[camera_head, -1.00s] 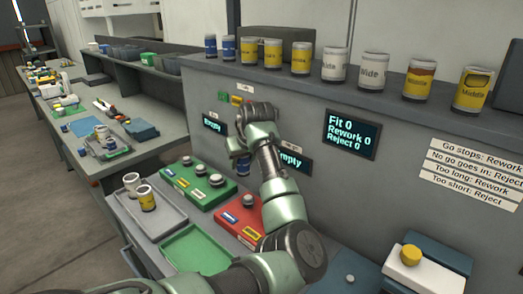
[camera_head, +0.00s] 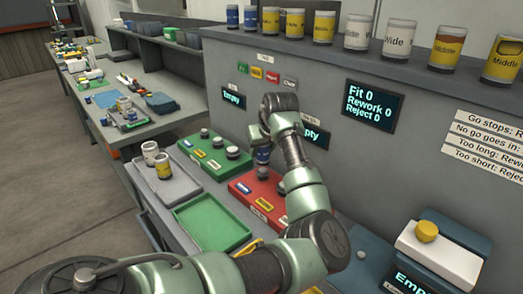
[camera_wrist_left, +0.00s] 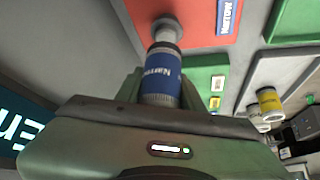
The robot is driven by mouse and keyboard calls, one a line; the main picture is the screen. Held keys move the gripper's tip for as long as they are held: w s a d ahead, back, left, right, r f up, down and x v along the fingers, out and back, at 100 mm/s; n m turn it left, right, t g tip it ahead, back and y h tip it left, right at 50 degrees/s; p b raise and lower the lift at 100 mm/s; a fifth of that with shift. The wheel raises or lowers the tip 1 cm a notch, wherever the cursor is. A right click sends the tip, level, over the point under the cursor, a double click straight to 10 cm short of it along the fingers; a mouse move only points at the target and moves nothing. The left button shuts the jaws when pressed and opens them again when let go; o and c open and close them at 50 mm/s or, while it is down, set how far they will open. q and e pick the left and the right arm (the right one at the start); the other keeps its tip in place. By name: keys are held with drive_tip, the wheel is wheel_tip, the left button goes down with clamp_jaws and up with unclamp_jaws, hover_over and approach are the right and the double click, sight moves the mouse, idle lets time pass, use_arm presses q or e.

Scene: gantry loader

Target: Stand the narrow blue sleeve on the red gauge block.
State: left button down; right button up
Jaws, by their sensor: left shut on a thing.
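The narrow blue sleeve (camera_head: 263,156) is held in my left gripper (camera_head: 264,146), above the red gauge block (camera_head: 262,204). In the left wrist view the blue sleeve (camera_wrist_left: 161,82), with its "Narrow" label, sits between the fingers. A round grey peg (camera_wrist_left: 167,27) of the red block (camera_wrist_left: 198,20) lies in line with the sleeve's far end. I cannot tell whether the sleeve is around the peg's top or just above it. The gripper is shut on the sleeve. My right gripper is not in view.
A green gauge block (camera_head: 200,158) with several pegs stands left of the red one. A grey tray (camera_head: 178,188) holds a white and a yellow sleeve. An empty green tray (camera_head: 213,221) lies in front. Several cans line the shelf (camera_head: 385,62) above.

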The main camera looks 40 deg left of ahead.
sight(266, 152)
use_arm(q)
drive_tip(key=shift+f+b, duration=1.2)
drive_tip(key=shift+f, duration=0.1)
drive_tip(key=shift+f+p, duration=0.3)
drive_tip(key=shift+f, duration=0.2)
drive_tip(key=shift+f, duration=0.15)
drive_tip(key=c, duration=0.8)
unclamp_jaws()
drive_tip(key=v, duration=0.8)
